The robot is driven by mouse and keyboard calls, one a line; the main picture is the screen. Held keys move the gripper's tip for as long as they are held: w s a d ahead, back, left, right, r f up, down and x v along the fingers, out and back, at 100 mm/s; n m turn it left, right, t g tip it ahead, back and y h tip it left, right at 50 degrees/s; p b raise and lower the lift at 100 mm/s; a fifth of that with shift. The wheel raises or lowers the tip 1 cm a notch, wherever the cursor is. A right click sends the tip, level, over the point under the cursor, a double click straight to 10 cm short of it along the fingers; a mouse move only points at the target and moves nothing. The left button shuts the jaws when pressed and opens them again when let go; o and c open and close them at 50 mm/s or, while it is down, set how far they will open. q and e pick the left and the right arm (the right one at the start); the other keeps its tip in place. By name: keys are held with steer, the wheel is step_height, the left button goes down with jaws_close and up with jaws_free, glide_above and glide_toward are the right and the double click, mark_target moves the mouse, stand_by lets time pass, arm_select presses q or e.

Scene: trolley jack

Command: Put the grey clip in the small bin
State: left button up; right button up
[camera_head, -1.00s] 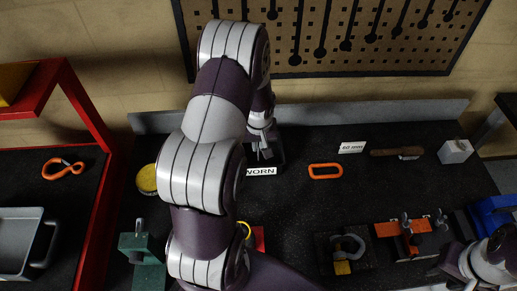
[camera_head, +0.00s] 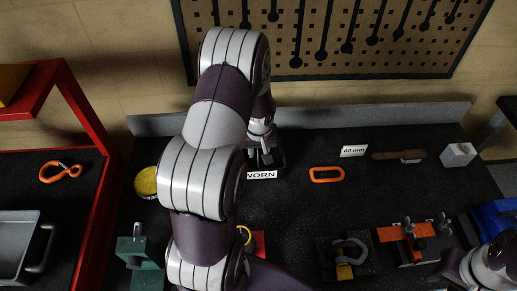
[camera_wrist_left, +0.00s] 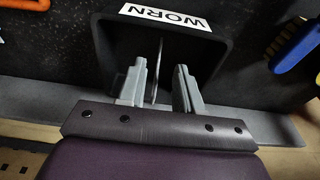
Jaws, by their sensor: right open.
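The small bin is a black open box with a white WORN label (camera_wrist_left: 165,16), at the back of the bench; its rim (camera_wrist_left: 228,48) shows in the left wrist view. My left gripper (camera_wrist_left: 160,68) points down into the bin, its two grey fingers apart. A thin grey piece (camera_wrist_left: 156,72), seen edge-on and likely the grey clip, is between the fingers, with a gap visible on each side. Whether it rests on the bin floor is hidden. In the head view my left gripper (camera_head: 264,156) is above the bin, partly behind my arm. My right gripper (camera_head: 450,269) is at the lower right, its fingers hardly visible.
An orange ring (camera_head: 327,174), a label card (camera_head: 354,151), a brown-handled tool (camera_head: 398,156) and a pale block (camera_head: 458,154) lie right of the bin. A yellow-topped round container (camera_head: 146,182) stands left. A grey back ledge (camera_head: 370,115) runs behind. Clamp fixtures (camera_head: 408,243) occupy the front right.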

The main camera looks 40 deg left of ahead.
arm_select(q)
step_height(320, 180, up, 13)
steer(key=s+d, duration=0.2)
steer(key=s+d+f+m+h, duration=0.1)
steer(key=s+d+m, duration=0.7)
steer(key=d, duration=0.6)
steer(key=shift+s+d+f, duration=0.2)
steer(key=shift+s, duration=0.5)
steer(key=shift+s, duration=0.1)
steer(key=shift+s, duration=0.1)
